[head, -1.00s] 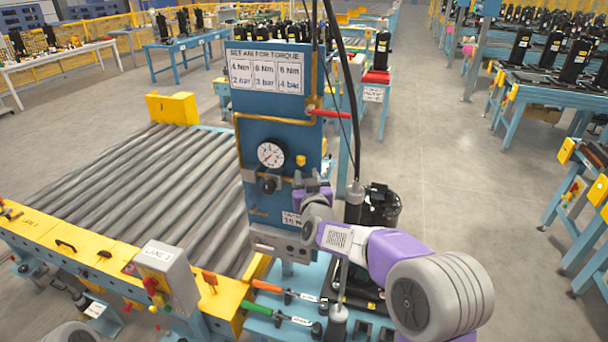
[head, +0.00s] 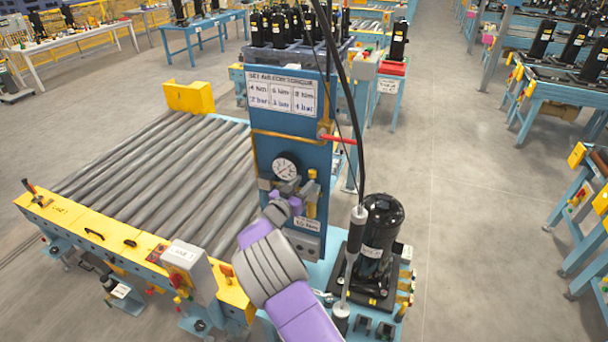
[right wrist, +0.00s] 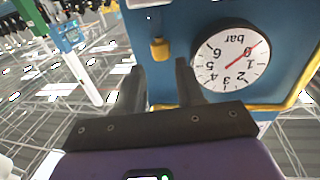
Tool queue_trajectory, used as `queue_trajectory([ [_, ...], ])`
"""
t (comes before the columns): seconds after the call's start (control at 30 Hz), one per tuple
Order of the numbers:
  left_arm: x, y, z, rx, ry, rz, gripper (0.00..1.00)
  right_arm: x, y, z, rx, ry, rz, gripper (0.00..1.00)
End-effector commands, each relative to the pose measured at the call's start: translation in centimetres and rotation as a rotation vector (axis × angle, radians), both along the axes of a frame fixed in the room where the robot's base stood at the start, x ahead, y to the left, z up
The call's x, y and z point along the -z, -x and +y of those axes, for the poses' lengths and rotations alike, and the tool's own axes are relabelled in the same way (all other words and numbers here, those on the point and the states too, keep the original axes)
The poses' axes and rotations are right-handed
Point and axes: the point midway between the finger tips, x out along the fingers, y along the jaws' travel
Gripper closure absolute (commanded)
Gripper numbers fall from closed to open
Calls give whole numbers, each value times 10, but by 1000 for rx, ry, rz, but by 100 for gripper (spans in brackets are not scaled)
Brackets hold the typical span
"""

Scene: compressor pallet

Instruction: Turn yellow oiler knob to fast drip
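The yellow oiler knob (head: 312,173) sits on the blue panel (head: 318,120), right of the round pressure gauge (head: 286,167). In the right wrist view, which is upside down, the yellow knob (right wrist: 160,48) appears beyond the fingertips, between the lines of the two fingers, with the gauge (right wrist: 232,60) to its right. My right gripper (head: 290,187) is at the panel just below the gauge, left of and below the knob. Its fingers (right wrist: 158,82) are apart with nothing seen between them. The regulator area below the gauge is partly hidden by my gripper. My left gripper is not in view.
A red lever (head: 338,139) sticks out at the panel's right. A black compressor (head: 378,240) and a hanging tool (head: 355,230) on a cable stand close right of my arm. The roller conveyor (head: 165,165) lies left. A grey control box (head: 188,270) stands in front.

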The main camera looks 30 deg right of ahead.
Motion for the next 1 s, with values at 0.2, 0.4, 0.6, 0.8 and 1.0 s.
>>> queue_trajectory([
  [0.2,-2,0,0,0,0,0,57,0,-18,-27,-3,0,1,62],
  [0.4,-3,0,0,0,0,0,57,0,-25,-38,-4,-1,0,62],
  [0.6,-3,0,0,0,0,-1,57,0,-25,-38,-5,-1,1,62],
  [0.8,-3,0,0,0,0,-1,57,0,-25,-38,-5,-1,1,87],
  [1.0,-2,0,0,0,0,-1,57,0,-25,-38,-6,-1,1,100],
])
